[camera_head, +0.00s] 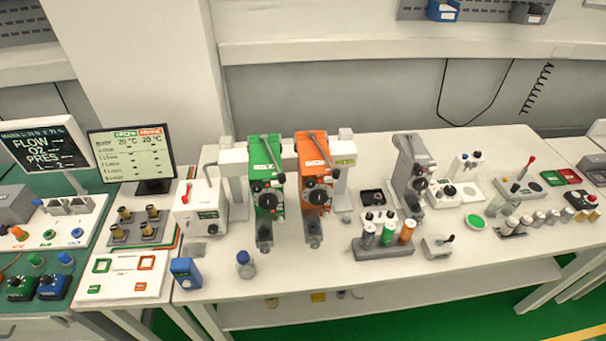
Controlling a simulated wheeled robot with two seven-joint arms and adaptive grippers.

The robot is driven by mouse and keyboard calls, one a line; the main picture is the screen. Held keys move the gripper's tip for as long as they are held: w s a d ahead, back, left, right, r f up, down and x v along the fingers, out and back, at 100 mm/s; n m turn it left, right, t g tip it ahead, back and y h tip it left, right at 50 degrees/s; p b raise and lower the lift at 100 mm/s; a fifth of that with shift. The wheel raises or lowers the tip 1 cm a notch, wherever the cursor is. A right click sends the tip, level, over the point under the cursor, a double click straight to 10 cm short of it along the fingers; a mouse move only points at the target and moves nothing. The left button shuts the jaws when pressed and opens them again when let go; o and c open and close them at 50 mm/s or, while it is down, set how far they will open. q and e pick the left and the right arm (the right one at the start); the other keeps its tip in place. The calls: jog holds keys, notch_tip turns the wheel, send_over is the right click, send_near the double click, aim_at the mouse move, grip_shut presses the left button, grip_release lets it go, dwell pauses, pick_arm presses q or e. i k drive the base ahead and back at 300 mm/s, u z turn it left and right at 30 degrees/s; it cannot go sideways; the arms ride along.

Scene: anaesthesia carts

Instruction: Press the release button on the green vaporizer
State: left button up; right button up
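The green vaporizer (266,176) stands upright at the middle left of the white bench, mounted on a pale back bar. It has a grey lever along its top and black dials on its front. Its release button is too small to make out for sure. An orange vaporizer (315,173) of like shape stands just to its right, with a narrow gap between them. Neither of my grippers shows in the head view.
A grey vaporizer (408,172) stands further right. A blue-capped bottle (245,265) and a blue box (185,274) are near the front edge. A white box with a red lever (201,211) is left of the green vaporizer. Bench in front of the orange vaporizer is clear.

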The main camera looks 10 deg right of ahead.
aim_at(274, 183)
jog(key=z, duration=0.05)
jog(key=k, duration=0.45)
jog(key=u, duration=1.95)
jog(key=i, duration=1.5)
jog(key=z, duration=2.6)
